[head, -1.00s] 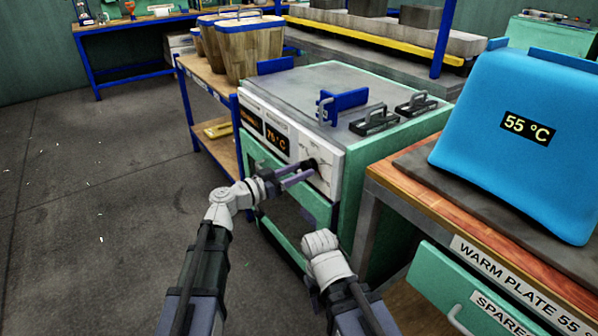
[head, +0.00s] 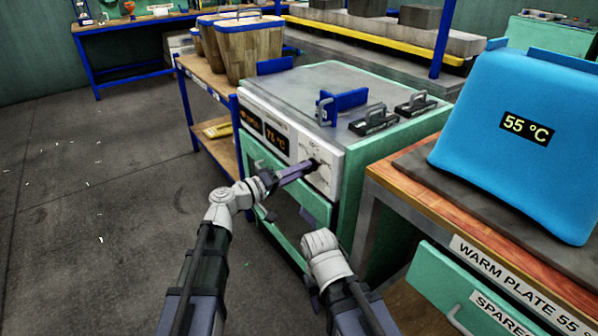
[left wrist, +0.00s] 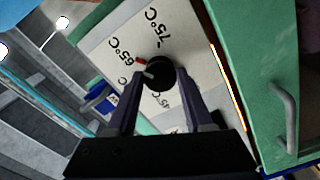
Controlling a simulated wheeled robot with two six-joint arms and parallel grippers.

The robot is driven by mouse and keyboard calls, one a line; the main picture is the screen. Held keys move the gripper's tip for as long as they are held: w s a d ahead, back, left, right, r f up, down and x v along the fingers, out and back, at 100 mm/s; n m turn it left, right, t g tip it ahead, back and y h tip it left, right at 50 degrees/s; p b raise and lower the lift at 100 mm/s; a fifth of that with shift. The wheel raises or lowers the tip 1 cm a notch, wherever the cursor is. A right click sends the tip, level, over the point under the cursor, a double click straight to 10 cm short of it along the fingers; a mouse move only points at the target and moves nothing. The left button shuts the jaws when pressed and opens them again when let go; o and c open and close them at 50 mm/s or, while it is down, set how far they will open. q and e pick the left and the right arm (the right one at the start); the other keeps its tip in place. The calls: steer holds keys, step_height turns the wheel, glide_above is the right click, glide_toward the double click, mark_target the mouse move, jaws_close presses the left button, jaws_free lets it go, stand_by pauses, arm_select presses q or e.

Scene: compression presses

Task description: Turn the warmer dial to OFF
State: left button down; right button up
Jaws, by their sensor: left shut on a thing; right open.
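The warmer dial (head: 314,166) is a round black knob on the white front panel (head: 327,180) of the green warmer. In the left wrist view the dial (left wrist: 158,76) has a red mark and a pale mark at its upper left rim, on the side of the 65°C label. 75°C and part of 45°C are also printed around it; no OFF label is readable. My left gripper (head: 308,168) is shut on the dial, one finger on each side. My right gripper (head: 292,213) is open and empty, low in front of the warmer.
The warmer's display (head: 278,138) reads 75 °C. A green handled door (left wrist: 285,110) lies to the right in the left wrist view. A wooden-topped bench (head: 440,215) with a blue cover (head: 515,160) reading 55 °C stands right. Open floor (head: 90,200) lies left.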

arm_select(q)
steer(key=shift+w+a+n, duration=0.1)
steer(key=shift+n, duration=17.6)
steer(key=shift+c, duration=1.5)
jaws_free()
steer(key=shift+r, duration=0.1)
